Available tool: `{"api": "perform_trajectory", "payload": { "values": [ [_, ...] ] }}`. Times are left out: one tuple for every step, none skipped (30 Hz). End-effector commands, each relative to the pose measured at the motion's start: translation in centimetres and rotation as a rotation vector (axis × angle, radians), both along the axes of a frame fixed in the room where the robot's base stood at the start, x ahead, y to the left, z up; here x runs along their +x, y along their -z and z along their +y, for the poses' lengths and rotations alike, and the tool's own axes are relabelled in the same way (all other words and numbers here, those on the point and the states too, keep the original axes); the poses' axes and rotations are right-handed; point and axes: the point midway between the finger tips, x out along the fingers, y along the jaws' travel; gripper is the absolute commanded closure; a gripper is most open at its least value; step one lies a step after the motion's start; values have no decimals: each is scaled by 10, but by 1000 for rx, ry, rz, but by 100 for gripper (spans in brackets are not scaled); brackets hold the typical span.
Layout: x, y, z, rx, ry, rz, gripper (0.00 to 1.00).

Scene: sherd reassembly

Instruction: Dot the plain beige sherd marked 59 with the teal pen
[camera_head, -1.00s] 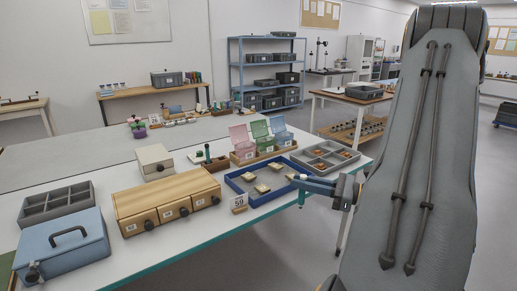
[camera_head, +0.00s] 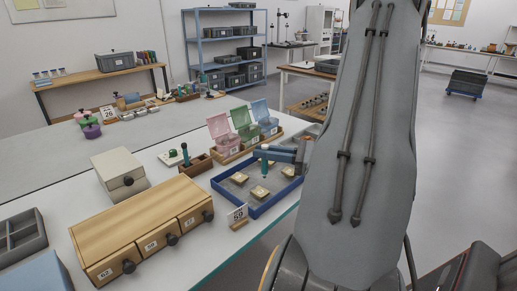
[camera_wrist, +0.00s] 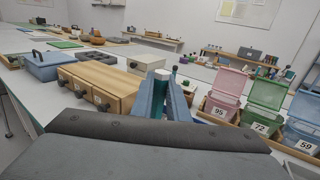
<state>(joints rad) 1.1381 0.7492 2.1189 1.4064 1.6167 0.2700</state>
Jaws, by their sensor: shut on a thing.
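My gripper (camera_head: 268,153) is shut on the teal pen (camera_head: 264,168), which hangs upright over the blue tray (camera_head: 257,211). Several beige sherds lie in the tray: one at the left (camera_head: 239,177), one nearer the front (camera_head: 260,191), one at the right (camera_head: 288,171). Their marks are too small to read. A card reading 59 (camera_head: 238,214) stands at the tray's front left corner. I cannot tell whether the pen tip touches anything.
Pink (camera_head: 220,131), green (camera_head: 242,123) and blue (camera_head: 262,115) lidded boxes stand behind the tray; the wrist view shows them labelled 95, 72 and 59. A wooden drawer chest (camera_head: 135,220) and a wooden holder (camera_head: 196,166) stand left. My arm hides the area right of the tray.

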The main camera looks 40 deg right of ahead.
Motion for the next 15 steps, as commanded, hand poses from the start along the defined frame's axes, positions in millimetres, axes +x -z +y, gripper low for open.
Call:
{"api": "perform_trajectory", "payload": {
  "values": [
    [0,3,1,0,-1,0,100],
    [1,4,1,1,-1,1,100],
    [1,6,1,1,-2,1,100],
    [1,8,1,1,-2,1,100],
    [1,10,1,1,-2,1,100],
    [1,14,1,1,-2,1,100],
    [1,16,1,1,-2,1,100],
    [1,19,1,1,-2,1,100],
    [1,23,1,1,-1,1,100],
    [1,26,1,1,-1,1,100],
    [1,29,1,2,-1,1,100],
    [1,34,1,2,-1,1,100],
    [1,37,1,2,-1,1,100],
    [1,40,0,1,0,1,100],
    [1,44,0,1,0,1,100]
  ]
}}
